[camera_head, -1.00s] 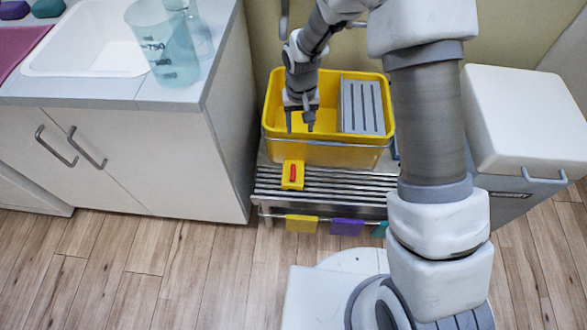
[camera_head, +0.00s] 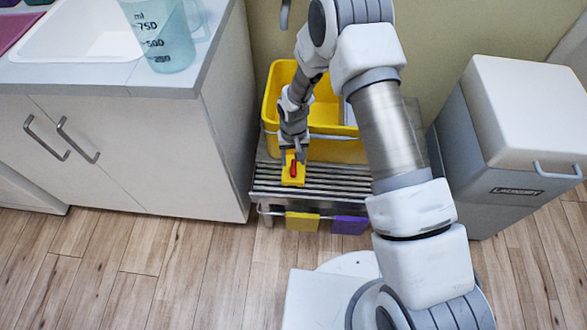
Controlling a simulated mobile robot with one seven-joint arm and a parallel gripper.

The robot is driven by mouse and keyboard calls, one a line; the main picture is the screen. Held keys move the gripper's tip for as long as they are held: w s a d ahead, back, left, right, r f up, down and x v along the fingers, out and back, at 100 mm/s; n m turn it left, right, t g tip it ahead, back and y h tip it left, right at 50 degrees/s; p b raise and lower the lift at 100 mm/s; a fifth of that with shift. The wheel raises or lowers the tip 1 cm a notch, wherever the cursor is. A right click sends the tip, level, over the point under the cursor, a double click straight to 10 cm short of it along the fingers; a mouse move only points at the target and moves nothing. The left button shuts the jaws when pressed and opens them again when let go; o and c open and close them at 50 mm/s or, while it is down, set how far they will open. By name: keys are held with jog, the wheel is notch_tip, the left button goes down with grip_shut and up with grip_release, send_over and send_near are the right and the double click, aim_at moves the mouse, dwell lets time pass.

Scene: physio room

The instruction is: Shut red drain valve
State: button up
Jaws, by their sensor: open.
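The red drain valve handle (camera_head: 293,169) is a short, narrow bar on a yellow block (camera_head: 291,180) at the front of the yellow bucket (camera_head: 334,149). The handle points roughly front to back in the picture, slightly tilted. My gripper (camera_head: 292,160) is open just above the block, its fingertips at either side of the handle's back end. I cannot tell whether the fingers touch the handle. My arm hides the right part of the bucket.
The bucket stands on a slatted metal rack (camera_head: 268,180) with yellow and purple cloths (camera_head: 349,225) on its front rail. A sink cabinet (camera_head: 150,150) with a measuring jug (camera_head: 160,38) is close on the left. A laundry bin (camera_head: 510,150) stands right. The wooden floor (camera_head: 130,260) in front is clear.

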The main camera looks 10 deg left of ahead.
aim_at(294, 167)
jog(key=shift+f+b, duration=0.5)
jog(key=shift+f, duration=1.85)
grip_shut()
